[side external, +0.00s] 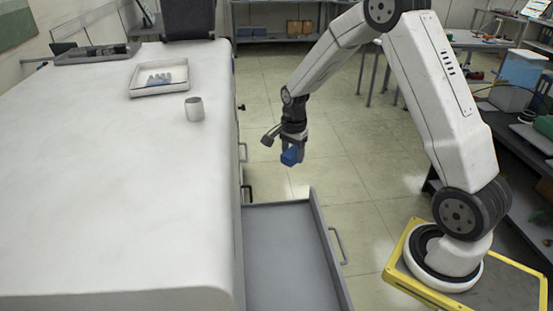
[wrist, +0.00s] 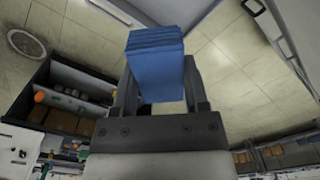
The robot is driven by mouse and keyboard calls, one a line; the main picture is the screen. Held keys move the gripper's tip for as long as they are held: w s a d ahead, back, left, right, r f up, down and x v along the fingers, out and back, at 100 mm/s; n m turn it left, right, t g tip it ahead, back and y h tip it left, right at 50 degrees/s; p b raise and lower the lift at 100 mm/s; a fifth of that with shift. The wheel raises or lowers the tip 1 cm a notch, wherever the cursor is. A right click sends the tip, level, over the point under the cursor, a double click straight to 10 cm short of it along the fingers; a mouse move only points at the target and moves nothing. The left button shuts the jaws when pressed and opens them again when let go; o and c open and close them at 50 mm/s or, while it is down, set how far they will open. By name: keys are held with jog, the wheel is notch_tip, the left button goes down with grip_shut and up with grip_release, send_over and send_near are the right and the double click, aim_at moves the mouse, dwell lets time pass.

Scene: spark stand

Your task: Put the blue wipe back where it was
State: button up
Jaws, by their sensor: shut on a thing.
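My gripper (side external: 292,149) is shut on the blue wipe (side external: 290,157), a small folded stack. In the side view it hangs in the air to the right of the white table, above and behind the open drawer. The wrist view shows the blue wipe (wrist: 156,62) between the two dark fingers (wrist: 160,95). The grey drawer (side external: 287,255) is pulled out from the table's right side, and the part of its floor that shows looks empty.
The white table (side external: 110,200) has a grey cup (side external: 194,109) and a shallow white tray (side external: 133,90) with grey and blue things in it. A drawer handle (side external: 337,246) sticks out on the right.

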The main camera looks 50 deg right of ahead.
notch_tip(320, 180, up, 28)
jog(key=n, duration=0.9)
send_over(191, 153)
jog(key=f, duration=0.2)
jog(key=shift+f, duration=1.65)
jog(key=shift+f, duration=0.15)
jog(key=shift+f, duration=3.4)
jog(key=shift+f, duration=0.7)
jog(key=o, duration=1.3)
